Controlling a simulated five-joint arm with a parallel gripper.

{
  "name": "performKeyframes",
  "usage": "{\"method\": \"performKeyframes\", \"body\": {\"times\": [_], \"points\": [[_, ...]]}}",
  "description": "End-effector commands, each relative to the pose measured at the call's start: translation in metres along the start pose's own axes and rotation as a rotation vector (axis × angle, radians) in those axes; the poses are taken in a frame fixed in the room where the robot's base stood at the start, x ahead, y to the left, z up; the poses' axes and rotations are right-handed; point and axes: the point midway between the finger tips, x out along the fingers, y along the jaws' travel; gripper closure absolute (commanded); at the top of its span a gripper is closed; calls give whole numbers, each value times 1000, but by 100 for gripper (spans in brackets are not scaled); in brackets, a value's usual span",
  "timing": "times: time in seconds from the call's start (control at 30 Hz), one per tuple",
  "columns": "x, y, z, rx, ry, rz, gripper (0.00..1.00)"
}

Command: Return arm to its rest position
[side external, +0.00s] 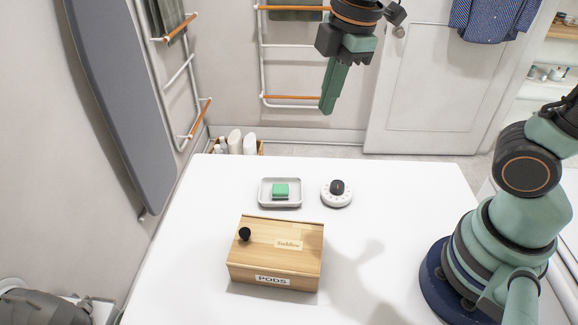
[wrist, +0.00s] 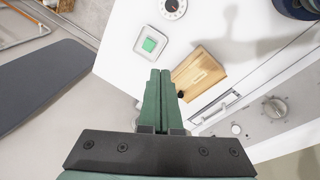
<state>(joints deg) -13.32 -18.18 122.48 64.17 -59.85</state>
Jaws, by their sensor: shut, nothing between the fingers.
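My gripper (side external: 327,105) hangs high at the top of the side view, above and behind the far edge of the white table (side external: 380,200). Its green fingers are together with nothing between them, and they point down. The shut fingers also show in the wrist view (wrist: 159,75). My gripper is well apart from everything on the table. My arm's base stands at the table's right side.
A wooden PODS box (side external: 275,255) with a black knob stands on the table, lid down. Behind it are a tray (side external: 267,200) holding a green block (side external: 280,191) and a round white timer (side external: 337,200). An ironing board (side external: 120,90) stands left.

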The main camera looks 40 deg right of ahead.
Motion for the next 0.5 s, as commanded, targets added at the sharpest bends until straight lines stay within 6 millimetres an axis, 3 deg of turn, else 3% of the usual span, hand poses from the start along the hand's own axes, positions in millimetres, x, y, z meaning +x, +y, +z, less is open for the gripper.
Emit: {"method": "performKeyframes", "body": {"times": [0.1,0.3,0.5], "points": [[-5,-1,25,343,38,76,100],[-6,-4,59,870,131,174,100],[-5,-7,77,1184,207,220,100]]}}
